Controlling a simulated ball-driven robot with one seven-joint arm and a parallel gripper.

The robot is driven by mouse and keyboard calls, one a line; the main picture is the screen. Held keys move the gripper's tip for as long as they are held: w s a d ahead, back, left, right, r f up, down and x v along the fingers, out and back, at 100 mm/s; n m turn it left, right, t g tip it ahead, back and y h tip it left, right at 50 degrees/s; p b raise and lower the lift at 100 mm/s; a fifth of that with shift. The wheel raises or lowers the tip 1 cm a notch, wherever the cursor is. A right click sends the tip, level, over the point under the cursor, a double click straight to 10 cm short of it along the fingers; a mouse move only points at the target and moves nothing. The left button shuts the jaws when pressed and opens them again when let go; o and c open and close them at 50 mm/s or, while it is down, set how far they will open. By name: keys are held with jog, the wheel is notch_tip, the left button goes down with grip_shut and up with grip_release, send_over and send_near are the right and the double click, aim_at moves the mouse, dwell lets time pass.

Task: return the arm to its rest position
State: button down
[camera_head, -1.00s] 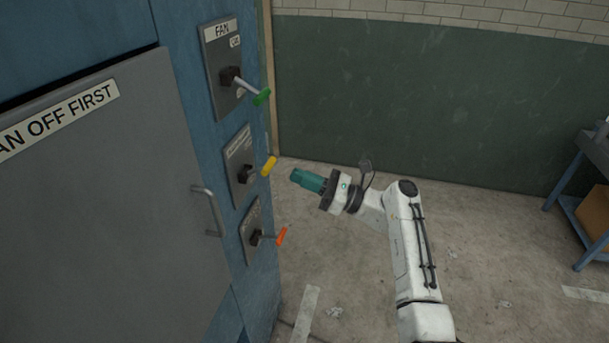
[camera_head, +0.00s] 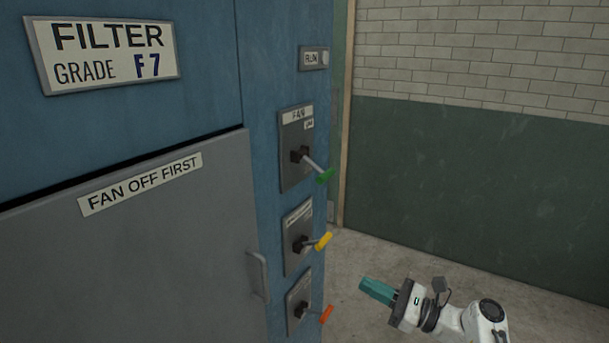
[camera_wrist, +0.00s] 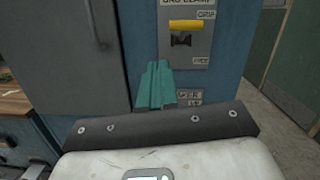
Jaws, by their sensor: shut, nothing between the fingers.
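My gripper (camera_head: 378,292) shows teal fingers, shut and empty, at the lower right in the head view. It stands apart from the blue cabinet (camera_head: 222,110), to the right of its lever panels. In the wrist view my gripper (camera_wrist: 155,75) points toward the cabinet, with the yellow-handled lever (camera_wrist: 186,27) beyond its fingertips. Part of my white arm runs out of the bottom of the head view, so its lower links are hidden.
The cabinet side carries a green-handled lever (camera_head: 325,176), a yellow-handled lever (camera_head: 323,242) and an orange-handled lever (camera_head: 327,314). A grey door (camera_head: 120,260) has a handle (camera_head: 257,275). Open floor (camera_head: 370,258) lies between the cabinet and the green wall (camera_head: 470,190).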

jog(key=s+f+n+g+h, duration=0.7)
jog(key=s+f+n, duration=0.5)
jog(key=s+f, duration=0.85)
jog(key=s+d+r+n+g+h, duration=0.1)
jog(key=s+d+n+h, duration=0.3)
jog(key=s, duration=0.7)
jog(key=s+d+r+n+g+h, duration=0.1)
jog(key=s+d+n+h, duration=0.3)
jog(key=s, duration=0.7)
jog(key=shift+s+d+r+n+g+h, duration=0.4)
jog(key=shift+r+n+h, duration=0.15)
jog(key=shift+n+h, duration=0.45)
